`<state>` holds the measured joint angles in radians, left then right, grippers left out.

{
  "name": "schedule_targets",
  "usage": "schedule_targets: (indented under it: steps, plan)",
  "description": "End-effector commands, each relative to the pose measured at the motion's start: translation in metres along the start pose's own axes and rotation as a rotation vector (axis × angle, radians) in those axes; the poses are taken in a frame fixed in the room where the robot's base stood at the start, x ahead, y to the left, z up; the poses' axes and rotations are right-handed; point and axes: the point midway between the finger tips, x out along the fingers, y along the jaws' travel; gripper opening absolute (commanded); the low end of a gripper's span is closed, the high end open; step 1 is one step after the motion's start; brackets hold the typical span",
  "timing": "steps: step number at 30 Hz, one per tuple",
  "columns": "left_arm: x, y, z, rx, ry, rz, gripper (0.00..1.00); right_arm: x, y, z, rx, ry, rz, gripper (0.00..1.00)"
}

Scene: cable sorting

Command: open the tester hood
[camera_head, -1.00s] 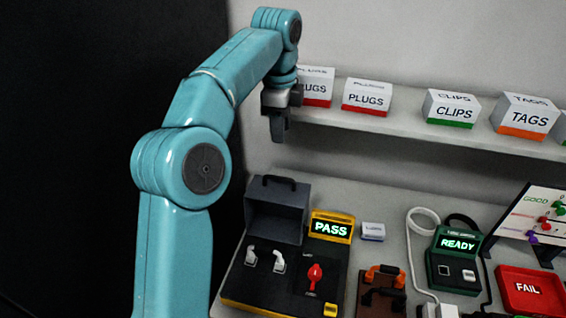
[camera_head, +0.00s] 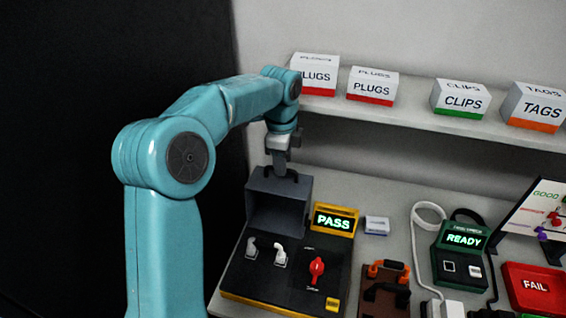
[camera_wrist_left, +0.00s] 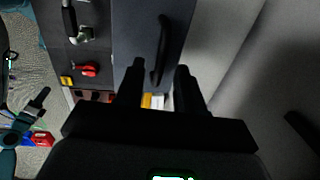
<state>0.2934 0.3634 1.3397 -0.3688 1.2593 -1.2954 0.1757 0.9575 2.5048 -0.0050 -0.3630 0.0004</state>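The tester is a black panel on a yellow base (camera_head: 262,301). Its grey hood (camera_head: 278,212) stands raised at the back, with the panel in front uncovered. A dark handle (camera_head: 279,174) is on the hood's top edge. My left gripper (camera_head: 280,168) points down right at this handle in the head view. In the left wrist view, my left gripper (camera_wrist_left: 160,68) has its two fingers apart. The handle (camera_wrist_left: 162,45) shows in the gap between them, and I cannot tell whether they touch it. A dark gripper on a teal arm, probably my right gripper (camera_wrist_left: 36,104), shows small at the left.
A yellow PASS display (camera_head: 334,222) stands right of the hood. Two pale levers and a red switch (camera_head: 316,268) are on the panel. A shelf (camera_head: 420,121) with label boxes runs above. A green READY unit (camera_head: 461,252) and a red FAIL tray (camera_head: 535,287) are at the right.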

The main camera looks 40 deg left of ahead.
Motion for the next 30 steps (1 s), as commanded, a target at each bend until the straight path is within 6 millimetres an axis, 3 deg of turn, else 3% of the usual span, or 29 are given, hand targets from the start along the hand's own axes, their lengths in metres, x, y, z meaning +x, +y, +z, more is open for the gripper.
schedule_targets:
  steps: [4, 12, 16, 23, 30]
  plan:
    - [0.011, -0.001, 0.000, 0.000, 0.000, 0.000, 0.38, -0.001, 0.000, 0.000, 0.000, 0.000, 0.000, 0.43]
    - [0.012, -0.002, 0.000, 0.000, 0.000, 0.000, 0.38, -0.001, 0.000, 0.000, 0.000, 0.000, 0.000, 0.43]
    - [0.012, -0.002, 0.000, 0.000, 0.001, 0.000, 0.00, -0.001, 0.000, 0.000, 0.000, 0.000, 0.000, 0.43]
    - [0.012, -0.002, 0.000, 0.000, 0.001, -0.004, 0.00, 0.001, 0.000, 0.000, 0.000, 0.000, 0.000, 0.43]
    - [0.011, 0.000, 0.000, -0.001, 0.001, -0.068, 0.00, 0.017, 0.006, 0.000, 0.000, 0.000, 0.000, 0.43]
